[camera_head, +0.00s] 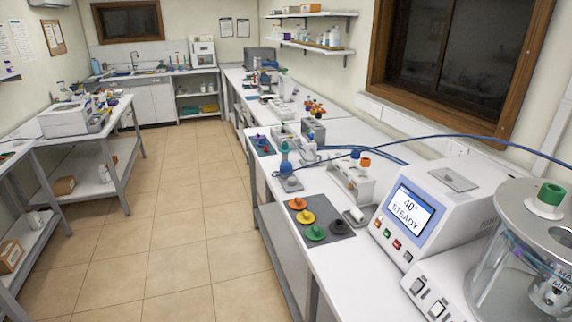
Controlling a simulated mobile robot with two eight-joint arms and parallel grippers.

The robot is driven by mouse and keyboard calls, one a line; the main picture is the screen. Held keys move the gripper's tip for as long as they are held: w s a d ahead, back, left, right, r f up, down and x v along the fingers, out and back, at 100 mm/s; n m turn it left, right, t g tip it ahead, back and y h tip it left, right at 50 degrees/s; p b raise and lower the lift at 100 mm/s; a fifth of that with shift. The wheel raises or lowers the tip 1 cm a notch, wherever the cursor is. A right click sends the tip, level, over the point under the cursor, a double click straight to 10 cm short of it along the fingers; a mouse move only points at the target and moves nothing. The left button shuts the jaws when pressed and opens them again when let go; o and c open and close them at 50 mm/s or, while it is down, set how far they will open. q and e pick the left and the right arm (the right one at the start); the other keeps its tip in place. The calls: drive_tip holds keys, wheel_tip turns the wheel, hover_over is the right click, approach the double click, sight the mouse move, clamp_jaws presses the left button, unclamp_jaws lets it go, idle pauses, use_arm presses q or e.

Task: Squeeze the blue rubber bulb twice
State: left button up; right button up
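A blue bulb-shaped piece (285,166) stands upright on the long white bench, above a small grey base (291,184). It is small in the picture, and I cannot tell for sure that it is the rubber bulb. A second, smaller blue piece (355,153) sits on a white holder (350,182) to its right. Neither of my grippers shows in the head view, and nothing is seen touching the blue pieces.
A grey mat (342,218) holds orange, yellow and green knobbed discs. A white instrument (420,212) reads "40° STEADY". A glass vessel (500,262) with a green-capped lid stands at right. A blue hose (440,136) arches over the bench. The tiled floor at left is clear.

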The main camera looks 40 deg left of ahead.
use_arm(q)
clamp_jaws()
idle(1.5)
